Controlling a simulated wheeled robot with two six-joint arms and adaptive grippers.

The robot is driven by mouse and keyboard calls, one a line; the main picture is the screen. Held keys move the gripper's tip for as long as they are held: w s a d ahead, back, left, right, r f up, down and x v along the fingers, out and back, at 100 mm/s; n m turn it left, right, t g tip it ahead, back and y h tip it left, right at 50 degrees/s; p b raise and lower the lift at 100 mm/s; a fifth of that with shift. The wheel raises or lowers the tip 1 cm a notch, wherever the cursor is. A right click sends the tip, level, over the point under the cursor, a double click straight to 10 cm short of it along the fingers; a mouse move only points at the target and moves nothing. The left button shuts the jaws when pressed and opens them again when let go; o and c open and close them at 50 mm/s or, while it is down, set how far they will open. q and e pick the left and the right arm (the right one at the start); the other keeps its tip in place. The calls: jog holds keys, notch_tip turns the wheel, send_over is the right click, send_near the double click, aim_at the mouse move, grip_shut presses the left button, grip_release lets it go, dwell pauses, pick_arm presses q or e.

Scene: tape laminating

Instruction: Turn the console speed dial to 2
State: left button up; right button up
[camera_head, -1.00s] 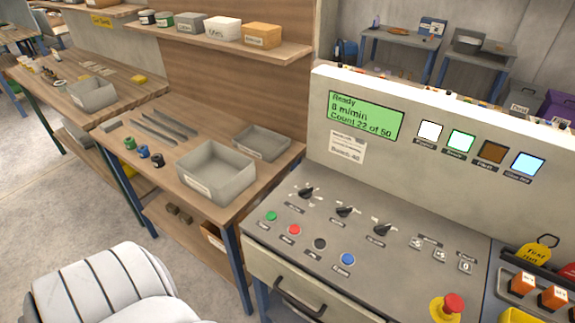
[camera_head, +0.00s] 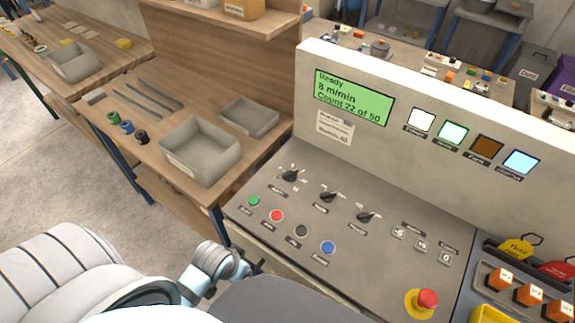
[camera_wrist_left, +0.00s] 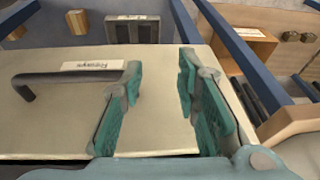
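The console (camera_head: 400,262) has three black rotary dials on its sloped panel: a left dial (camera_head: 290,175), a middle dial (camera_head: 328,196) and a right dial (camera_head: 367,216). Their labels are too small to read surely, so I cannot tell which is speed or its setting. The green display (camera_head: 352,98) reads Ready, 8 m/min, Count 22 of 50. My left gripper (camera_head: 257,268) is low at the console's front edge, below the dials and apart from them. In the left wrist view its teal-padded fingers (camera_wrist_left: 160,75) are open and empty before the drawer front. My right gripper is out of view.
Green (camera_head: 254,201), red (camera_head: 277,215), black (camera_head: 301,230) and blue (camera_head: 327,247) buttons lie in front of the dials. A red emergency stop (camera_head: 427,299) is at the right. A drawer handle (camera_wrist_left: 65,77) sticks out beside my left gripper. A bench with grey bins (camera_head: 200,150) stands left.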

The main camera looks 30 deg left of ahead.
pick_arm(q)
jog(key=w+r+m+p, duration=0.1)
jog(key=w+r, duration=0.2)
jog(key=r, duration=0.7)
jog(key=w+r, duration=0.1)
jog(key=w, duration=0.2)
jog(key=w+r+m+h, duration=0.1)
jog(key=w, duration=0.2)
jog(key=w+r+m, duration=0.1)
jog(key=w, duration=0.3)
jog(key=shift+a+r+h, duration=0.1)
jog(key=shift+h, duration=0.2)
jog(key=m+h, duration=0.1)
jog(key=m, duration=0.1)
send_near(289, 173)
jog(key=s+a+v, duration=0.1)
jog(key=v, duration=0.4)
jog(key=x, duration=0.9)
jog(key=w+d+x, duration=0.1)
jog(key=x, duration=0.4)
jog(key=shift+r, duration=0.25)
jog(key=shift+a, duration=0.1)
jog(key=shift+s+t+h, duration=0.1)
jog(key=shift+t+h, duration=0.2)
